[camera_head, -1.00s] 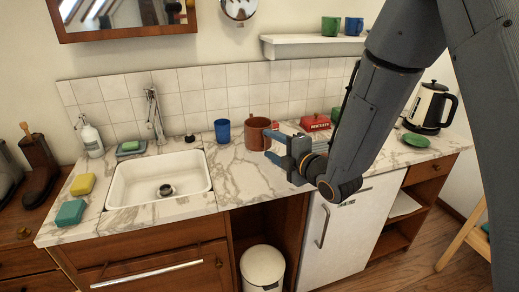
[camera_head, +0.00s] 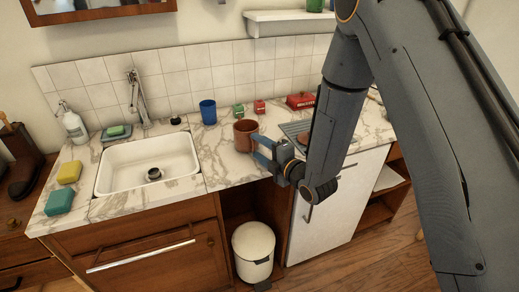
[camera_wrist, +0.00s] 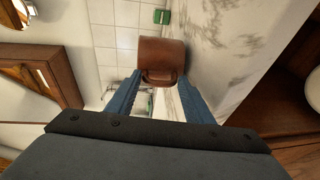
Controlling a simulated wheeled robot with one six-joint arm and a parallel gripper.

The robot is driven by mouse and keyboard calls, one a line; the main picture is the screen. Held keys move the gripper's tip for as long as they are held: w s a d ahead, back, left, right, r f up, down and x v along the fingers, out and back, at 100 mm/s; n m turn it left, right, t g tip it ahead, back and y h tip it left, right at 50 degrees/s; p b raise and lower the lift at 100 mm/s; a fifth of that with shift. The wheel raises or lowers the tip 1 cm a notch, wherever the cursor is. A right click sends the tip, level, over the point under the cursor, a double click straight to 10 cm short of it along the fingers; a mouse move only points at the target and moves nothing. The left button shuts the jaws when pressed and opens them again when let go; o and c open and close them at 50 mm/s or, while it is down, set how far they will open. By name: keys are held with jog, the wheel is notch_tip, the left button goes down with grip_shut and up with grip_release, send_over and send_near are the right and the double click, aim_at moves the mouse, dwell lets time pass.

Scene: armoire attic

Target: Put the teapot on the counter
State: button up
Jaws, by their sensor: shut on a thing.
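The teapot (camera_head: 245,136) appears as a brown, rounded vessel with a handle; no spout shows. In the head view it is at or just above the front part of the marble counter (camera_head: 224,168), right of the sink. I cannot tell whether its base touches the counter. My gripper (camera_head: 262,152) comes from the right with its blue fingers shut on the teapot's handle side. In the wrist view the teapot (camera_wrist: 162,58) is ahead between the fingertips (camera_wrist: 160,92), its handle facing me and the marble to its right.
A blue cup (camera_head: 208,112), a small green box (camera_head: 238,109), a small red box (camera_head: 259,107) and a red container (camera_head: 301,101) stand behind. The sink (camera_head: 150,163) is to the left. A white bin (camera_head: 254,245) stands below the counter's front edge.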

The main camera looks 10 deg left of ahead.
jog(key=shift+f, duration=0.35)
jog(key=shift+f, duration=0.15)
jog(key=o, duration=1.3)
